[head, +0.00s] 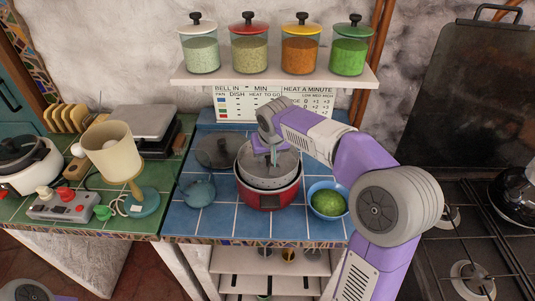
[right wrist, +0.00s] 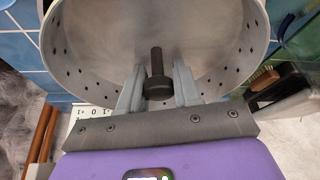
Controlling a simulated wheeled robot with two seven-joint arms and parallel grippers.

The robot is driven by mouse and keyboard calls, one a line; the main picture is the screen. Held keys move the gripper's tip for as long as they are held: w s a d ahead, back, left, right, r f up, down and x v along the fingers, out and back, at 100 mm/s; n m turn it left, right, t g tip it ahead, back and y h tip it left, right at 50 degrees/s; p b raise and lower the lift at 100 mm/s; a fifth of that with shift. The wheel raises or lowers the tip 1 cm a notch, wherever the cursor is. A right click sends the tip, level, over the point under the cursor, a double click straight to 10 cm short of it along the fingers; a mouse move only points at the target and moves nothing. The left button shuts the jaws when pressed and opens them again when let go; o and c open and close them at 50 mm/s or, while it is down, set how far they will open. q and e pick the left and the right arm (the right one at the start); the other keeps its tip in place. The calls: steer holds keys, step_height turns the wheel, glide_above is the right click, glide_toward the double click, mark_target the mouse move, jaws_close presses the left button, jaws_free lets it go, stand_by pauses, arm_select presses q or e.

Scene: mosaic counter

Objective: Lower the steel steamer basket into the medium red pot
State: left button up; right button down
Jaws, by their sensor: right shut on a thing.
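The steel steamer basket (head: 257,177) is a round grey pan with small holes in its wall. In the right wrist view the basket (right wrist: 90,45) fills the top, with a dark central post (right wrist: 157,65). My right gripper (head: 273,154) is shut on this post; its fingers (right wrist: 158,88) show on both sides of it. The medium red pot (head: 270,200) stands on the blue tiles directly below the basket. The basket's wall shows above the pot's rim; I cannot tell how deep its bottom sits. My left gripper is not in view.
A dark round lid (head: 217,150) lies behind left of the pot, and a blue teapot (head: 199,192) stands at its left. A blue bowl with green contents (head: 328,203) is close at its right. A shelf with jars (head: 275,80) hangs behind. The stove (head: 470,240) is at right.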

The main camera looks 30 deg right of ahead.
steer(key=shift+f+b, duration=0.65)
steer(key=shift+f, duration=0.4)
steer(key=shift+f, duration=0.15)
steer(key=shift+f+b, duration=1.1)
steer(key=shift+f, duration=0.15)
steer(key=shift+f, duration=0.1)
steer(key=shift+f+b, duration=0.3)
steer(key=shift+f, duration=0.05)
steer(key=shift+c, duration=1.1)
jaws_free()
steer(key=shift+r, duration=0.1)
